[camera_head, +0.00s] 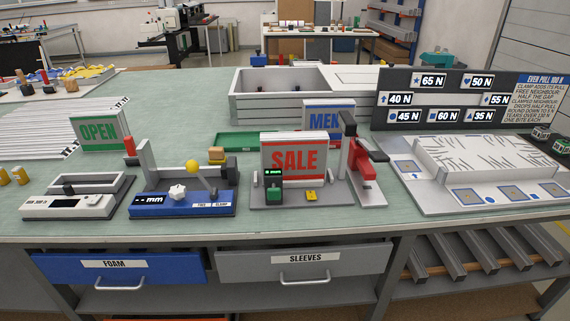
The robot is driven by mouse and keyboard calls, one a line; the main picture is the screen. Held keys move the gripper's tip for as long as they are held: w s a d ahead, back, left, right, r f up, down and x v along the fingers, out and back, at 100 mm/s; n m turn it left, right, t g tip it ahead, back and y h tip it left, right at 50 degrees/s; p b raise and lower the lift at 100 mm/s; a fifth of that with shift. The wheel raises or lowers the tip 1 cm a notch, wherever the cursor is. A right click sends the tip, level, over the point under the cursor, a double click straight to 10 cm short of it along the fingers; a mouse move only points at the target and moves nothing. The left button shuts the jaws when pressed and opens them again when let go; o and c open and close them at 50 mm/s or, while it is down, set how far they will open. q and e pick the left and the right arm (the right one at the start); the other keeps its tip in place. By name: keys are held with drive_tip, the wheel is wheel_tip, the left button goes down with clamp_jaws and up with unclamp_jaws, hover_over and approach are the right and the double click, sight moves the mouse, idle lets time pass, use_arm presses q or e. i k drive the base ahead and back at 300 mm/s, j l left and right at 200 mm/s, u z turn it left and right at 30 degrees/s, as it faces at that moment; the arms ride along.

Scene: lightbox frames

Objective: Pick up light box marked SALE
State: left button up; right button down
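A green OPEN light box (99,131) stands at the left. A blue MEN light box (327,115) stands behind SALE and is partly hidden by it. Neither of my grippers is in view.
A red clamp-like tool (362,161) with a dark post stands close to the right of SALE. A blue gauge (182,201) and a white scale-like device (75,200) are to the left. A grey tray (280,107) and a dark force board (445,100) stand behind.

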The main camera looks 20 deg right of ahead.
sight(303, 154)
drive_tip(key=i+j+z, duration=0.25)
drive_tip(key=z, duration=0.15)
drive_tip(key=i+j+z, duration=0.45)
drive_tip(key=j+z, duration=0.3)
drive_tip(key=l, duration=0.1)
